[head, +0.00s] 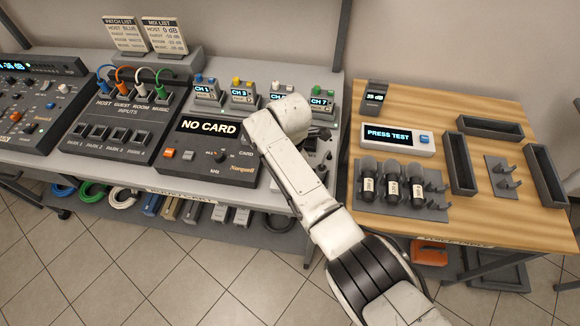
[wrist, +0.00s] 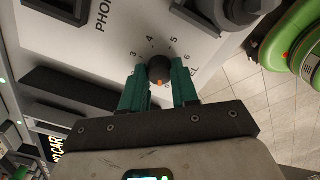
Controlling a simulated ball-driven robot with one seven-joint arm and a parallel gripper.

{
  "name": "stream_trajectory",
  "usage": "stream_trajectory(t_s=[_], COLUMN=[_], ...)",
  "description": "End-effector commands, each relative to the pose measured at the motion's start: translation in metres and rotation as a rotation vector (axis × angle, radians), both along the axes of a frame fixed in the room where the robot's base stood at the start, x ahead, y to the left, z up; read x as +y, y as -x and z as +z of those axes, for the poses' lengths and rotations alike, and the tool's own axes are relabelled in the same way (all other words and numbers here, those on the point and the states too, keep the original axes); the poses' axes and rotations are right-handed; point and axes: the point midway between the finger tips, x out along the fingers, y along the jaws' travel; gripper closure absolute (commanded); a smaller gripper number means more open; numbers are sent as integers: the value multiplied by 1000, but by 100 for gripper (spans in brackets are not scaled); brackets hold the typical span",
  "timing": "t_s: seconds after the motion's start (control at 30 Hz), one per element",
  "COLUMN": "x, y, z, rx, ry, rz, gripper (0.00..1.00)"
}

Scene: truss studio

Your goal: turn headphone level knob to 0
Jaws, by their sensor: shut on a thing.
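The headphone level knob (wrist: 157,68) is a small dark knob on a white panel in the wrist view. Numbers 3, 4, 5 and 6 show around its far side, and part of a "PHON" label is beside it. An orange mark on the knob faces back toward my gripper, away from 4 and 5. My gripper (wrist: 159,76) has its teal fingers on either side of the knob and is shut on it. The fingers hide part of the scale, and I cannot read a 0. In the head view my white arm hides the knob and fingers.
A black box reading "NO CARD" (head: 211,140) stands left of my arm. Small channel units, CH 1 (head: 206,92) among them, line up behind it. A wooden table (head: 480,105) with several holders is at right. A green rounded object (wrist: 290,40) is near the panel edge.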

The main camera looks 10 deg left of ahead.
Motion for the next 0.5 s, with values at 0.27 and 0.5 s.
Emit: stream_trajectory(t_s=[0.27,0.5], x=[1,1], y=[-1,-2], z=[2,2], rx=[-5,-5], ry=[-3,-3], rz=[203,308], gripper=[100,100])
